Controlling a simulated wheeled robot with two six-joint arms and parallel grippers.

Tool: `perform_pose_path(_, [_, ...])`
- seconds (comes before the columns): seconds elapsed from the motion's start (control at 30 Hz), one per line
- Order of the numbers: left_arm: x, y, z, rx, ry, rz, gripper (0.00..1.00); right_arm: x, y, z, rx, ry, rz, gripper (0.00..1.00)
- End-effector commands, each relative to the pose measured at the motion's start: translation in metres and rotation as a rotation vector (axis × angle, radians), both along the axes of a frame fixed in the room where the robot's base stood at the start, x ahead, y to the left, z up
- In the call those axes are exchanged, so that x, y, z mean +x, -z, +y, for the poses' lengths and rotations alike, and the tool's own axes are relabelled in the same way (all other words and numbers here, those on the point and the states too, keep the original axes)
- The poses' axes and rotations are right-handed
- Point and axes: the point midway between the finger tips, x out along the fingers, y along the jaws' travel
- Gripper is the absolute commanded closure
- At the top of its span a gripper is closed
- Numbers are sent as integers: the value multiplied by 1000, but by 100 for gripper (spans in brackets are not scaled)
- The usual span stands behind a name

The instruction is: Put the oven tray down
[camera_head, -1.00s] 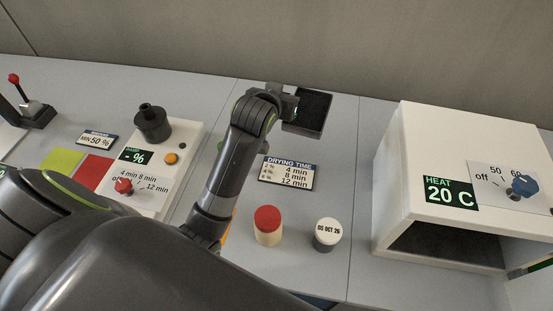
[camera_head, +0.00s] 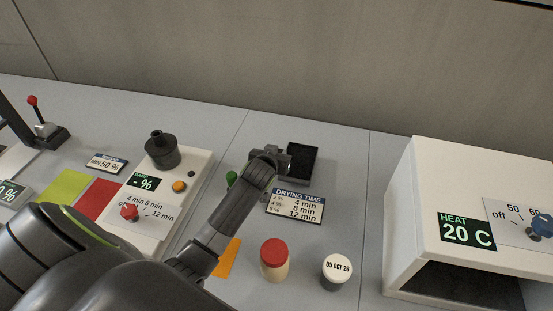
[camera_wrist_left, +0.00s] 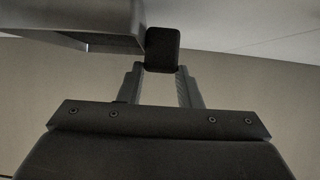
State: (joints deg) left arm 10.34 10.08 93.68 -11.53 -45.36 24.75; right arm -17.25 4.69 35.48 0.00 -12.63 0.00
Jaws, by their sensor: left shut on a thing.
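The small dark oven tray (camera_head: 301,163) is in the head view at the back of the grey counter, just behind the drying time sign. My left gripper (camera_head: 282,161) is at its left side, shut on its handle. In the left wrist view the black handle block (camera_wrist_left: 162,48) sits at the tips of my left gripper (camera_wrist_left: 161,72), and the grey tray (camera_wrist_left: 85,20) shows at the upper left. I cannot tell whether the tray touches the counter. My right gripper is not in view.
The white oven (camera_head: 440,180), reading 20 C, stands at the right. The drying time sign (camera_head: 296,205), a red-capped jar (camera_head: 274,260) and a white-capped jar (camera_head: 336,272) are in front of the tray. The damp meter (camera_head: 165,205) is left. Counter is clear between tray and oven.

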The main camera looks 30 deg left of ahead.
Motion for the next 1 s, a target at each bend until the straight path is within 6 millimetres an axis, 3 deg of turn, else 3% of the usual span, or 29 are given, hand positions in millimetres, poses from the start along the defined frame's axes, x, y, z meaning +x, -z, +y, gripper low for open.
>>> perform_pose_path(0.17, [0, 19, 0, 0, 0, -1, 94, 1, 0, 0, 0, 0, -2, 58])
perform_pose_path(0.53, [0, 23, 0, 0, 0, -1, 94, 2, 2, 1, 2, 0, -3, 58])
perform_pose_path(0.57, [0, 22, 0, 0, 0, -1, 65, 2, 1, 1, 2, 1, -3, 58])
perform_pose_path(0.7, [0, 22, 0, 0, 0, -1, 47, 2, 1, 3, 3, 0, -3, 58])
perform_pose_path(1.0, [0, 20, 0, 0, 0, -1, 47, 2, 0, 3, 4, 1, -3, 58])
